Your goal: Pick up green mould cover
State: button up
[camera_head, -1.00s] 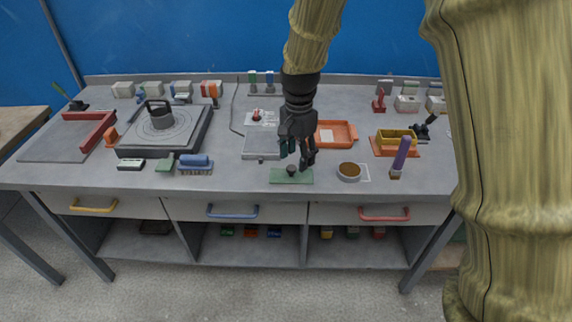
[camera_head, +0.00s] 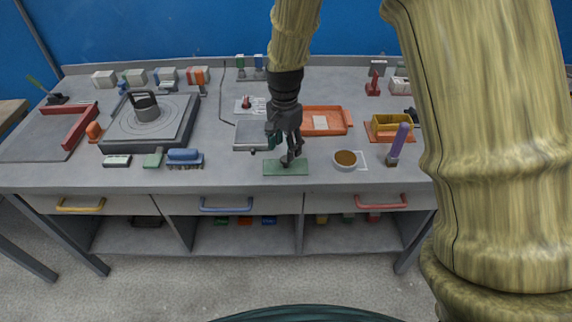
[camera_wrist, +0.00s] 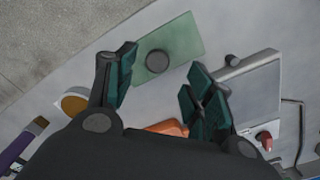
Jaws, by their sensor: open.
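The green mould cover (camera_head: 272,168) is a flat green rectangle lying on the bench near its front edge. In the wrist view the green mould cover (camera_wrist: 185,42) shows a dark round knob (camera_wrist: 157,61) on top. My gripper (camera_head: 291,157) is right over the cover in the head view and hides its knob. In the wrist view my gripper (camera_wrist: 160,78) is open and empty, with the knob seen between and beyond its fingers. I cannot tell whether the fingers touch the knob.
A bowl of brown stuff (camera_head: 345,160) stands close to the right of the cover. A grey panel mould (camera_head: 250,136) and an orange tray (camera_head: 340,122) lie behind it. A blue brush (camera_head: 184,157) lies to the left. Bench (camera_head: 232,176) left of the cover is clear.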

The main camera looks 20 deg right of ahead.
aim_at(286, 163)
jog(key=shift+s+d+f+p, duration=0.1)
jog(key=shift+f+p, duration=0.25)
jog(key=shift+f, duration=0.95)
jog(key=shift+s+f+p, duration=0.1)
jog(key=shift+f+p, duration=0.25)
jog(key=shift+f, duration=0.9)
jog(key=c, duration=1.2)
